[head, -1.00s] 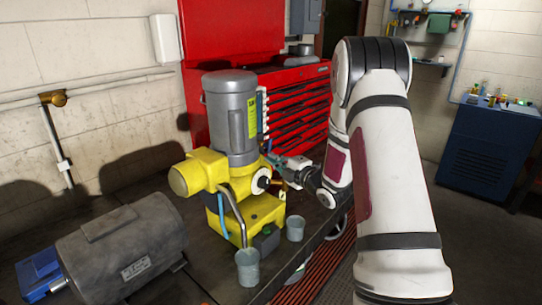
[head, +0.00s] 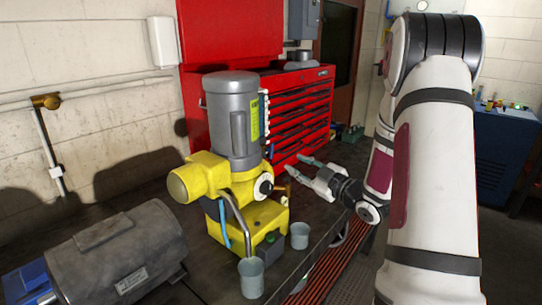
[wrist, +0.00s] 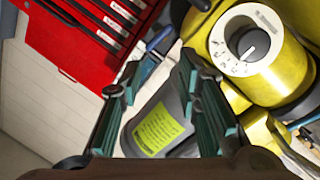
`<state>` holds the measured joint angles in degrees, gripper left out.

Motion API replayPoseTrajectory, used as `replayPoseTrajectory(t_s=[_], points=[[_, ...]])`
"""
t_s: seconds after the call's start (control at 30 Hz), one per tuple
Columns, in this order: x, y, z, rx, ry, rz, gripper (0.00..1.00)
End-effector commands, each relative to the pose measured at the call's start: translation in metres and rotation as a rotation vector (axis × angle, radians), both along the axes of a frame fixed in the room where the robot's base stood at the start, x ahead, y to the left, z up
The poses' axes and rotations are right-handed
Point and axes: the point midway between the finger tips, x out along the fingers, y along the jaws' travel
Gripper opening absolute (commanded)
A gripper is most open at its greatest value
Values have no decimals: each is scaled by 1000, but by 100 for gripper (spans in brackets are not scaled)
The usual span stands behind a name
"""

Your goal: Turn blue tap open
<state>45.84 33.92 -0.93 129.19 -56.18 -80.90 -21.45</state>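The yellow pump (head: 262,215) with a grey motor (head: 232,120) on top stands on the bench. A slim blue part (head: 223,222), possibly the tap's handle, hangs upright on its front left side. A blue piece (wrist: 302,122) shows at the right edge of the wrist view; I cannot tell if it is the same part. Another blue piece (wrist: 148,68) lies beyond my fingers, near the red cabinet. My gripper (head: 296,164) is right of the pump, fingers apart and pointing left, touching nothing visible. In the wrist view my gripper (wrist: 160,62) is open and empty, facing the labelled grey motor.
A white-ringed dial (wrist: 247,40) sits on the yellow body. A large grey motor (head: 120,258) lies at the left. A red tool cabinet (head: 300,115) stands behind.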

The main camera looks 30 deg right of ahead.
Motion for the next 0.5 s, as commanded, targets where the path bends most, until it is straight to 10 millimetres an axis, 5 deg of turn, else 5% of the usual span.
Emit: replayPoseTrajectory(t_s=[0.3, 0.5], points=[[-18, -15, 3, 606, 88, -1, 31], [-23, -16, 4, 768, 115, 1, 31]])
